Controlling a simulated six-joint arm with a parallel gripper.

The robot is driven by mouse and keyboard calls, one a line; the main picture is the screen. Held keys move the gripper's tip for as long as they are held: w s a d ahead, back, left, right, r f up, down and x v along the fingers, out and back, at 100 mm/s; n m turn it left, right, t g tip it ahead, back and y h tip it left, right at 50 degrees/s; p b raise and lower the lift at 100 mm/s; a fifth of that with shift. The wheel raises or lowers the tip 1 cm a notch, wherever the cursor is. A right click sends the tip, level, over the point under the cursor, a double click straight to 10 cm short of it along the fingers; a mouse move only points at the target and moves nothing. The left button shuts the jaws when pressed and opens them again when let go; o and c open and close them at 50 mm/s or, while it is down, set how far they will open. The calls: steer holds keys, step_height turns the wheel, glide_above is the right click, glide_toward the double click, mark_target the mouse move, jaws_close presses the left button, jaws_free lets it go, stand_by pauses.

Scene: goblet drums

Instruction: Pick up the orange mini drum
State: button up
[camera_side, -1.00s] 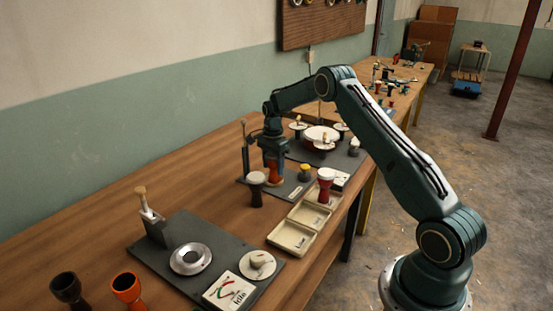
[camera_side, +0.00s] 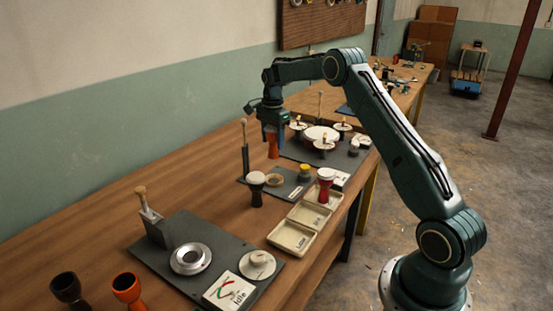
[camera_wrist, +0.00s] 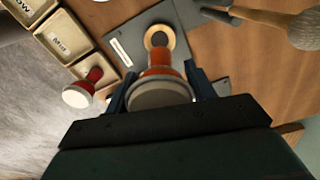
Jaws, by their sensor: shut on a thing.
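My gripper (camera_side: 273,137) is shut on an orange mini drum (camera_side: 272,152) and holds it upright above the dark station plate (camera_side: 291,194). In the wrist view the drum (camera_wrist: 160,61) shows its pale round head toward the camera, between the two fingers of my gripper (camera_wrist: 160,88). Below it is a tan ring seat (camera_side: 275,181) on the plate, which also shows empty in the wrist view (camera_wrist: 159,37). Part of the drum's upper body is hidden by the gripper in the side view.
A dark drum (camera_side: 257,190) and a red drum (camera_side: 326,185) with white heads stand nearby. Cream trays (camera_side: 292,237) lie in front. A post with a mallet (camera_side: 244,150) rises left of the plate. An orange goblet (camera_side: 128,290) and a dark one (camera_side: 68,289) stand front left.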

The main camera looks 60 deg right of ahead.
step_height(320, 180, up, 10)
stand_by(0.4)
steer(key=shift+a, duration=0.15)
stand_by(0.4)
steer(key=shift+s+a+r, duration=0.15)
steer(key=shift+s+a, duration=0.05)
steer(key=shift+a, duration=0.25)
steer(key=s+a, duration=1.9)
steer(key=shift+a+f, duration=0.2)
steer(key=shift+f, duration=0.15)
steer(key=shift+s, duration=0.1)
step_height(320, 180, down, 16)
steer(key=shift+f, duration=0.25)
